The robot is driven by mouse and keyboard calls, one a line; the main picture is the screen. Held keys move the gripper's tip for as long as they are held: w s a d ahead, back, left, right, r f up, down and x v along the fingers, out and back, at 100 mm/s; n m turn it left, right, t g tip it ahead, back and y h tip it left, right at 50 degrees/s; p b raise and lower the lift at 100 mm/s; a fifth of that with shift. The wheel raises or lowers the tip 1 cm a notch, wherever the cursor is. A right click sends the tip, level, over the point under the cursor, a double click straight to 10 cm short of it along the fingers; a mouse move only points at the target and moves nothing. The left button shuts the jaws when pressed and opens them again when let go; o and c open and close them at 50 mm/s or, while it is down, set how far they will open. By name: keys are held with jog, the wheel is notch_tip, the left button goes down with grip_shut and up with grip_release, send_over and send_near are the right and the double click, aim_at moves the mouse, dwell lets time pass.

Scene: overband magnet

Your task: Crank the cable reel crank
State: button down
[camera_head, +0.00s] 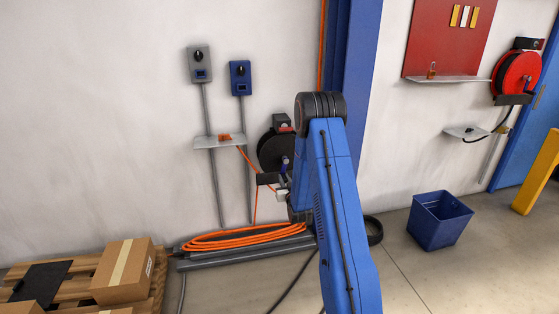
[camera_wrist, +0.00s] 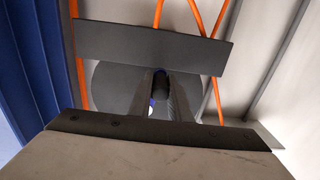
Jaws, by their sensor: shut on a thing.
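The black cable reel (camera_head: 271,152) is mounted on the white wall, left of my blue arm, which hides part of its right side. A small blue part of its crank (camera_head: 286,161) shows at the reel's lower right. My gripper (camera_head: 284,184) is at the reel's lower front, partly hidden by my arm. In the wrist view, the fingers of my gripper (camera_wrist: 164,90) are closed around a dark round crank handle (camera_wrist: 160,100), with a bit of blue beside it. The grey reel disc (camera_wrist: 108,88) lies behind, partly covered by a dark plate (camera_wrist: 130,45).
A small shelf (camera_head: 207,142) and two wall boxes are to the left. A pallet with cartons (camera_head: 125,270) stands at lower left. A blue bin (camera_head: 440,218) and a red reel (camera_head: 511,74) are at right.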

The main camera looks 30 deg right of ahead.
jog(key=shift+s+d, duration=0.2)
jog(key=shift+d, duration=0.8)
jog(key=shift+s+d+r, duration=0.1)
jog(key=shift+s+d, duration=0.1)
jog(key=shift+d, duration=0.4)
jog(key=shift+s+d+r, duration=0.1)
jog(key=shift+s+d, duration=0.05)
jog(key=shift+d, duration=0.45)
jog(key=shift+d, duration=0.1)
